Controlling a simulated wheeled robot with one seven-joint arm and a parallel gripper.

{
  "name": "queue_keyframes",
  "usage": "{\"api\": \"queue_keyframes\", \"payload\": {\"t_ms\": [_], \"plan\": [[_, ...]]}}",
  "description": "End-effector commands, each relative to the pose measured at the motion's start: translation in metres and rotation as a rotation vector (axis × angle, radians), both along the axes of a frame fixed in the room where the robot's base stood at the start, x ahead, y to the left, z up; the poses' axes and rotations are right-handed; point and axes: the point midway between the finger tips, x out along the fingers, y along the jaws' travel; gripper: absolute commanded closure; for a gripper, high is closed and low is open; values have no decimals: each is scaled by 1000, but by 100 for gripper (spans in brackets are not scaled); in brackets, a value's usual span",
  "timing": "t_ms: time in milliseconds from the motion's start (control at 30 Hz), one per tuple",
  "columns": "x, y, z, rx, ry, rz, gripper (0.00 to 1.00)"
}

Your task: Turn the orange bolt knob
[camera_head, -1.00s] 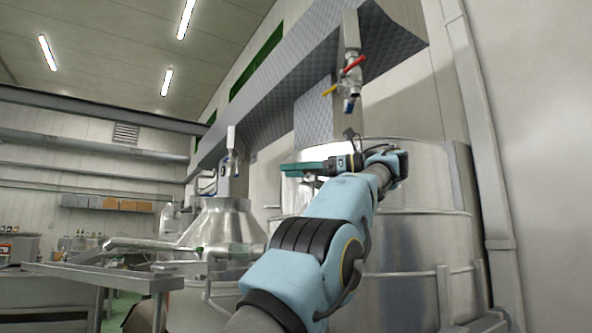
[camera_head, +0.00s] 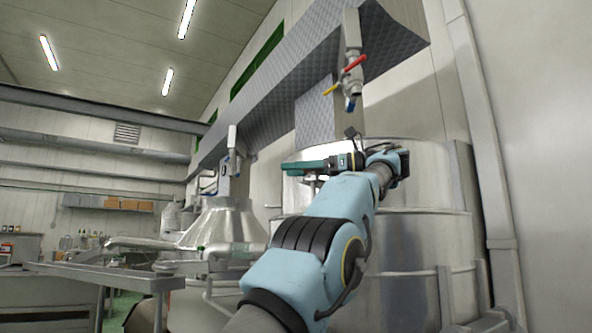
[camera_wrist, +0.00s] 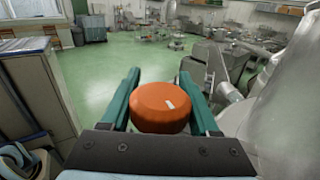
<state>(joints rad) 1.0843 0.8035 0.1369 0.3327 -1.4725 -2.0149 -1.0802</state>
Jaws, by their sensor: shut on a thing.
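The orange bolt knob (camera_wrist: 160,107) is round with a pale mark on its top, right of the middle. It sits between the two teal fingers of my gripper (camera_wrist: 162,77) in the wrist view, and the fingers are shut on it. In the head view my gripper (camera_head: 305,167) points left in front of the steel tanks. The knob cannot be made out there, and what it is fixed to is hidden in both views.
Large steel tanks (camera_head: 425,240) stand behind and right of my arm. A pipe with red and yellow valve handles (camera_head: 354,64) hangs above it. A steel funnel vessel (camera_head: 220,222) and a metal bench (camera_head: 95,278) are on the left. Open green floor (camera_wrist: 120,68) shows in the wrist view.

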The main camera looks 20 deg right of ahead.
Motion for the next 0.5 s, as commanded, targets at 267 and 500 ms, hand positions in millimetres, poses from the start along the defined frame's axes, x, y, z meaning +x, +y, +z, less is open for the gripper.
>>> {"api": "queue_keyframes", "payload": {"t_ms": [267,500], "plan": [[3,-1,1,7,-1,-9,35],[2,-1,1,5,-1,-7,9]]}}
